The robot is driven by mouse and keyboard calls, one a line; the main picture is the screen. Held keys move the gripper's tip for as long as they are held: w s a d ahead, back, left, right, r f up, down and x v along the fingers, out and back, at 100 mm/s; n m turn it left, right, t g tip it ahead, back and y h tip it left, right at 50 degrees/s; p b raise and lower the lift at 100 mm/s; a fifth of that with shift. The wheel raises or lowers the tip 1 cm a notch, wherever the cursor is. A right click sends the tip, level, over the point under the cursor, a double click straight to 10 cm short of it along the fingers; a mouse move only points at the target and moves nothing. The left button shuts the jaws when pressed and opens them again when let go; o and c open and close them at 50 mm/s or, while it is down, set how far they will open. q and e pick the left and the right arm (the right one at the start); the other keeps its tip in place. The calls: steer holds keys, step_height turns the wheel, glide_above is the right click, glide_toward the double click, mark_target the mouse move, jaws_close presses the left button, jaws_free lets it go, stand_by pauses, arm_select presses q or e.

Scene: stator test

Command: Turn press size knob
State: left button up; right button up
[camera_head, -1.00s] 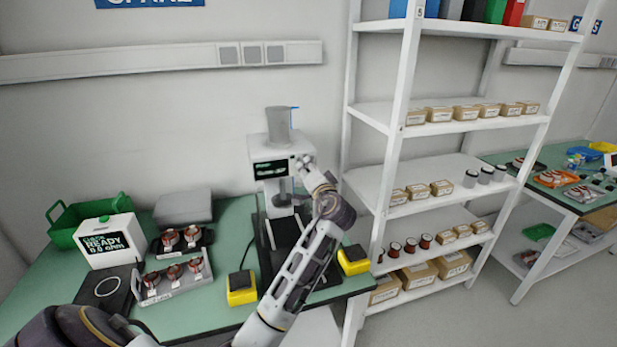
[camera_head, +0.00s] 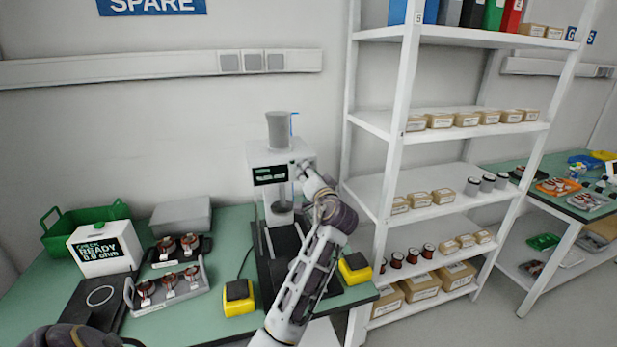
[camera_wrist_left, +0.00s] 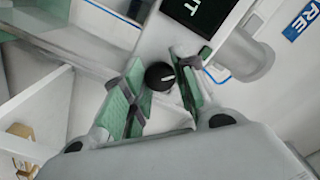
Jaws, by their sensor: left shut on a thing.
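The white press (camera_head: 278,158) stands at the back of the green bench, with a dark display (camera_head: 270,175) on its front and a grey cylinder on top. The press size knob (camera_wrist_left: 159,76) is round and black with a white mark, seen in the left wrist view. My left gripper (camera_wrist_left: 163,66) has its two green-padded fingers on either side of the knob and is shut on it. In the head view my left gripper (camera_head: 299,165) is at the right side of the press head, and the knob is hidden there. My right gripper is not in view.
Yellow button boxes (camera_head: 239,298) and (camera_head: 355,268) flank the press base. A tray of copper-wound parts (camera_head: 168,303), a tester reading READY (camera_head: 104,249) and a green crate (camera_head: 85,217) are at left. White shelving (camera_head: 392,150) stands close on the right.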

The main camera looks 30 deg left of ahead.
arm_select(q)
steer(key=o, duration=1.1)
steer(key=shift+c, duration=0.2)
steer(key=v, duration=1.2)
steer(key=shift+f, duration=0.1)
